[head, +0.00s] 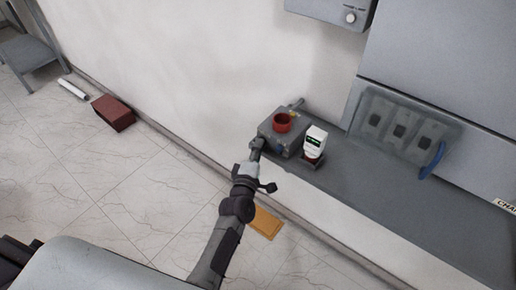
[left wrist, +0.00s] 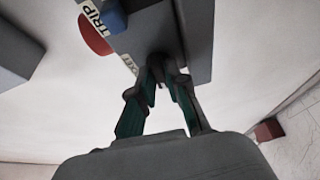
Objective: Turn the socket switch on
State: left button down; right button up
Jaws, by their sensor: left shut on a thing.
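A grey box with a red round top piece (head: 283,122) stands on the grey ledge in the head view. My left gripper (head: 256,146) reaches the box's near left side. In the left wrist view, the fingers (left wrist: 162,72) close on a small dark part at the grey box face (left wrist: 200,40), which looks like the socket switch. The fingers mostly hide it, so its on or off position cannot be told. A "TRIP" label (left wrist: 90,18), a red button (left wrist: 95,35) and a blue part (left wrist: 115,16) show beside it. My right gripper is not in view.
A white device with a green display (head: 315,142) stands right of the box. A grey panel with dark inserts (head: 400,128) and a blue handle (head: 432,160) is farther right. The ledge (head: 400,195) is clear toward the right. A dark red box (head: 114,113) lies on the floor.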

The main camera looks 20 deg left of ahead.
pick_arm(q)
jog(key=shift+w+a+f+m+t+h+b, duration=0.15)
jog(key=shift+m+t+h+b, duration=0.3)
jog(key=shift+m+h+b, duration=2.2)
jog(key=shift+s+a+f+m+t+h+b, duration=0.15)
jog(key=shift+m+t+b, duration=0.5)
jog(key=shift+m, duration=3.95)
jog(key=shift+w+a+f+m+t+h+b, duration=0.1)
jog(key=shift+w+f+m+t+h+b, duration=0.15)
jog(key=shift+m+h+b, duration=2.45)
jog(key=shift+s+r+m+y+p, duration=0.1)
jog(key=shift+m+y+p, duration=0.7)
jog(key=shift+m+y, duration=0.4)
jog(key=c, duration=1.4)
grip_release()
jog(key=shift+c, duration=0.2)
jog(key=shift+s, duration=0.1)
jog(key=v, duration=1.2)
